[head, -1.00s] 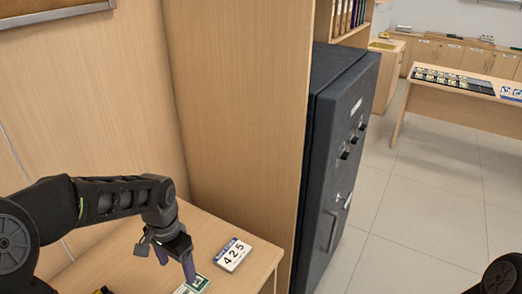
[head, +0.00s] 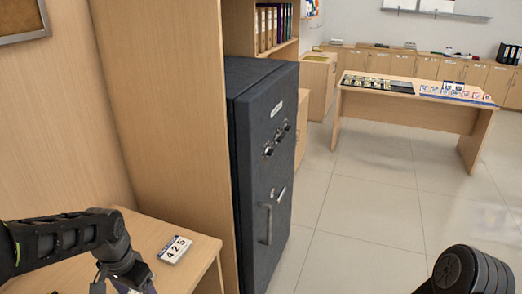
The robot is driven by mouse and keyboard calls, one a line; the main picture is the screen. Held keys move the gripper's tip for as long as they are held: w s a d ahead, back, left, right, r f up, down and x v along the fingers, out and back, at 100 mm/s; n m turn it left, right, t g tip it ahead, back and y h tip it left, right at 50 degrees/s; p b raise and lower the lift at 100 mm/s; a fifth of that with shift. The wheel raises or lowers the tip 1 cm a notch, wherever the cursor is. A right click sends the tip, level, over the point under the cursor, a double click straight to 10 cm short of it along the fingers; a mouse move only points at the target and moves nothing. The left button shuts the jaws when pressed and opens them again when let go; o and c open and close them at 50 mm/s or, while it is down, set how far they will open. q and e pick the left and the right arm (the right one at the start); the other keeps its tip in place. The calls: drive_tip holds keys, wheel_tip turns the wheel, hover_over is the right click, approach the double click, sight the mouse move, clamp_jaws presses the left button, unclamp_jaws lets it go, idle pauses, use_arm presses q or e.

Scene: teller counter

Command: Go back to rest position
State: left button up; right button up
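My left arm comes in from the lower left of the head view. My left gripper (head: 132,284) is low over the small wooden counter (head: 205,250), cut off by the bottom edge, so its fingers are mostly hidden. A white card reading 425 (head: 175,250) lies on the counter, just right of and beyond the gripper, apart from it. My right arm shows only as a dark rounded link at the bottom right; its gripper is out of view.
A dark safe (head: 268,165) with a handle stands beside a wooden partition (head: 175,130). A table (head: 420,110) with laid-out cards stands farther back right, before low cabinets (head: 425,68). The tiled floor (head: 360,215) between is clear.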

use_arm(q)
drive_tip(key=w+d+f+n+t+h, duration=0.3)
drive_tip(key=w+d+f+n+t, duration=0.15)
drive_tip(key=d+f, duration=0.8)
drive_tip(key=s+d+f+g, duration=0.2)
drive_tip(key=s+d+f, duration=0.4)
drive_tip(key=s, duration=0.3)
drive_tip(key=s+d+f+g+h, duration=0.1)
drive_tip(key=s+d+f+g, duration=0.2)
drive_tip(key=s+d+f, duration=0.4)
drive_tip(key=s+f, duration=0.2)
drive_tip(key=s, duration=0.1)
drive_tip(key=shift+s+d+f, duration=0.2)
drive_tip(key=shift+f, duration=0.05)
